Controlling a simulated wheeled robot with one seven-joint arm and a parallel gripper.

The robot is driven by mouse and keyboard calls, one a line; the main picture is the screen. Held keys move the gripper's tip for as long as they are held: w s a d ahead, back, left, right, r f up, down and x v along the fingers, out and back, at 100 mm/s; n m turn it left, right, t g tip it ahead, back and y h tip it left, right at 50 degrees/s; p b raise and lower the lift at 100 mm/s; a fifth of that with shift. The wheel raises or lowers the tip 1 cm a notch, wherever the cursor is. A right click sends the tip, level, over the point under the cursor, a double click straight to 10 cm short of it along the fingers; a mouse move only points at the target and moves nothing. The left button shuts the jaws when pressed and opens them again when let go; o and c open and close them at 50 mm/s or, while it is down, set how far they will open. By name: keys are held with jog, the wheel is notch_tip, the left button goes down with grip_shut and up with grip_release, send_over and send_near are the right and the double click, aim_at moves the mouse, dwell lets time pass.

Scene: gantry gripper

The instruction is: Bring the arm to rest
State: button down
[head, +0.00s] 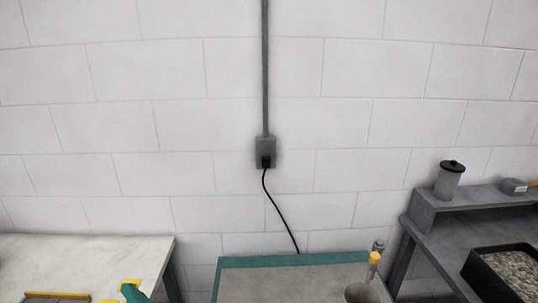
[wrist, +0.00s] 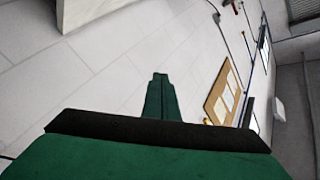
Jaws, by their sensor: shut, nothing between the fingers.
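My gripper (wrist: 160,78) shows in the wrist view. Its green fingers are together, with nothing between them, and point at open air in front of a pale wall. The wrist view is tilted, and no table or object is near the fingertips.
In the head view a pale table (head: 75,262) stands at left, a teal-edged bench (head: 290,262) in the middle and a grey bench (head: 445,235) at right. A lidded jar (head: 449,180) and a tray of gravel (head: 505,273) are at right. A cork board (wrist: 222,92) hangs in the wrist view.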

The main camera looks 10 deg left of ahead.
jog(key=d+f+m+t+h, duration=0.5)
jog(key=d+f, duration=0.2)
jog(key=d, duration=0.3)
jog(key=d+f+m+t+h, duration=0.5)
jog(key=d+f, duration=0.1)
jog(key=d, duration=0.5)
jog(key=s+d+f+n+g+h, duration=0.1)
jog(key=s+d+f+n+h, duration=0.1)
jog(key=s+d, duration=0.8)
jog(key=s+d+f+n+g+h, duration=0.1)
jog(key=s+d+f+n+h, duration=0.2)
jog(key=s+d+f, duration=0.3)
jog(key=s+d+h, duration=0.1)
jog(key=s+d, duration=0.3)
jog(key=s, duration=0.3)
jog(key=shift+d+f, duration=0.15)
jog(key=shift+d, duration=0.2)
jog(key=shift+s+a, duration=0.1)
jog(key=shift+a, duration=0.05)
